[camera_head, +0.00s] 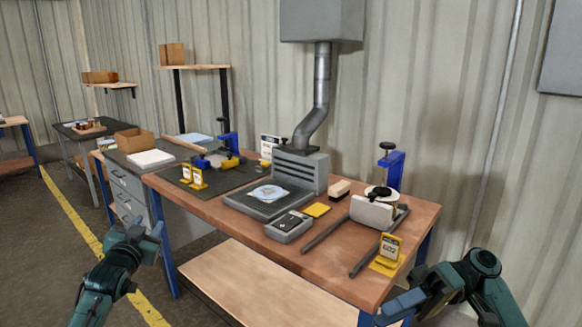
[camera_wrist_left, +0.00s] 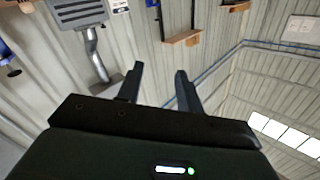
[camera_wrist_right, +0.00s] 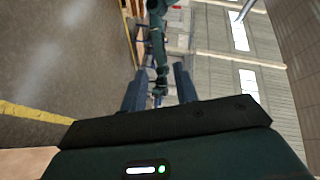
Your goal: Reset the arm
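My left gripper (camera_head: 147,236) is raised in front of the workbench's left end, clear of it. My right gripper (camera_head: 392,306) is low at the bench's front right corner, partly overlapping the blue leg in the picture. In the right wrist view its fingers (camera_wrist_right: 159,84) are apart with nothing held between them. My other arm (camera_wrist_right: 156,40) shows beyond them.
The wooden workbench (camera_head: 345,265) holds a grey extraction unit (camera_head: 300,170) with a disc (camera_head: 267,193), a grey scale-like box (camera_head: 289,227), two rails (camera_head: 325,233), a blue clamp press (camera_head: 391,170) and a yellow sign stand (camera_head: 387,257).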

